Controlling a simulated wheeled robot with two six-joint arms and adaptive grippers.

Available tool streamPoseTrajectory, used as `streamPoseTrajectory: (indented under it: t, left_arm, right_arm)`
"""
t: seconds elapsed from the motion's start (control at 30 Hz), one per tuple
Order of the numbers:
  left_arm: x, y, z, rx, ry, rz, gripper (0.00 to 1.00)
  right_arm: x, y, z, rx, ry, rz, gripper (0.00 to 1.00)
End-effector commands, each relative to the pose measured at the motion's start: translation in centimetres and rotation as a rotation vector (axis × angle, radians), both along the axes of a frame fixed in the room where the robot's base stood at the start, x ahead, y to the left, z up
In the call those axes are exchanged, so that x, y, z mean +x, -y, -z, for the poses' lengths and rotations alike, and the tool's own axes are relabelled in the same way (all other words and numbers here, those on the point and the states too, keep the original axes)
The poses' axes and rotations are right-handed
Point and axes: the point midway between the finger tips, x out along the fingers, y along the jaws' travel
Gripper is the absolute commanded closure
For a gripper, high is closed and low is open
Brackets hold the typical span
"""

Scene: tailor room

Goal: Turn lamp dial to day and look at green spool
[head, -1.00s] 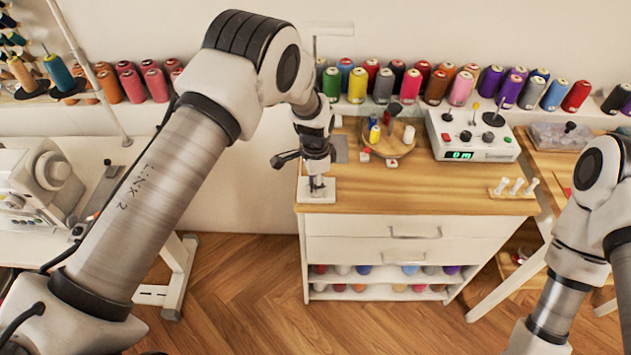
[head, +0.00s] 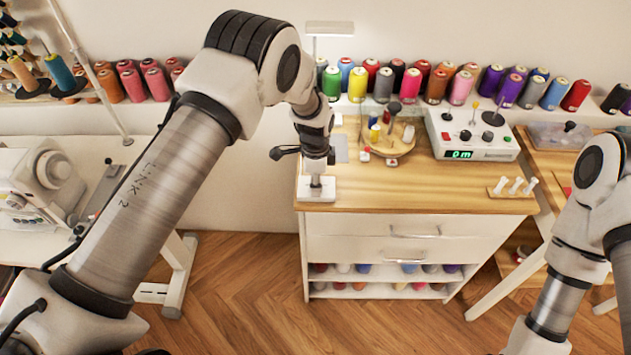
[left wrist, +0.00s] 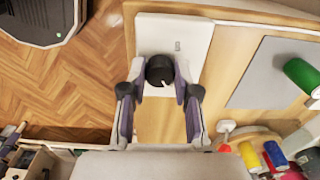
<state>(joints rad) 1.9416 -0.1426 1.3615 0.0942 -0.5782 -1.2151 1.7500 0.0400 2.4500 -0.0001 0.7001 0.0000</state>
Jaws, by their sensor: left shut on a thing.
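The lamp stands at the table's left corner; its white base (head: 328,190) is under my left gripper and its flat lamp head (head: 330,28) is above the spool shelf. In the left wrist view the base (left wrist: 185,35) carries a black round dial (left wrist: 159,70) with a small white mark and tiny lettering I cannot read. My left gripper (left wrist: 160,78) is shut on the dial, one finger on each side. A green spool (head: 331,83) stands upright on the shelf behind. My right gripper is out of view.
Several coloured spools line the back shelf. A round wooden tray (head: 398,142) with small spools and a white control box (head: 472,135) stand right of the lamp. A sewing machine (head: 35,180) is at the left. Floor shows between the tables.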

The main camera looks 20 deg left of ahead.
Motion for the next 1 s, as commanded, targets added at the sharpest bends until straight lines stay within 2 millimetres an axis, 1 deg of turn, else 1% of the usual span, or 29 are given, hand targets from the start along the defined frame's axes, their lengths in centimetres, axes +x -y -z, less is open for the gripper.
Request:
streamPoseTrajectory:
  t: [0.03, 0.07, 0.1, 0.37, 0.47, 0.57, 0.8, 0.9, 1.0]
  left_arm:
    - [-0.2, 0.0, 0.2, 0.000, -0.004, 0.000, 0.63]
    - [-0.2, 0.0, 0.2, 0.000, -0.004, 0.000, 0.52]
    - [-0.1, 0.0, 0.2, 0.000, -0.004, 0.000, 0.44]
    - [-0.1, 0.0, 0.0, 0.001, -0.001, -0.001, 0.44]
    - [0.0, 0.0, -0.6, 0.000, 0.000, -0.001, 0.44]
    - [0.0, 0.0, -2.2, 0.000, 0.001, -0.001, 0.44]
    - [0.1, 0.0, -8.3, 0.001, 0.002, 0.000, 0.44]
    - [0.0, 0.0, -10.3, 0.000, 0.000, 0.000, 0.44]
    - [0.0, 0.0, -11.5, 0.001, -0.001, 0.000, 0.44]
  right_arm:
    - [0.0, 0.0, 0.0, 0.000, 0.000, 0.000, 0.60]
    - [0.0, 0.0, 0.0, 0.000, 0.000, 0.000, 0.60]
    - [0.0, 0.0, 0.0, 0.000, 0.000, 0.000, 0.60]
    - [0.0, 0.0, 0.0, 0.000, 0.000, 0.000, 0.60]
    - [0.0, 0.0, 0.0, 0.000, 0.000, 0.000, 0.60]
    - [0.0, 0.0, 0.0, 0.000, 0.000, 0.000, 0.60]
    - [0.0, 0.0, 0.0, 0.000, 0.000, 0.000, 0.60]
    - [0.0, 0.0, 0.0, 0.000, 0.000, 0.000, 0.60]
    - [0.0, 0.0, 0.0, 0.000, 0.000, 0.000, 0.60]
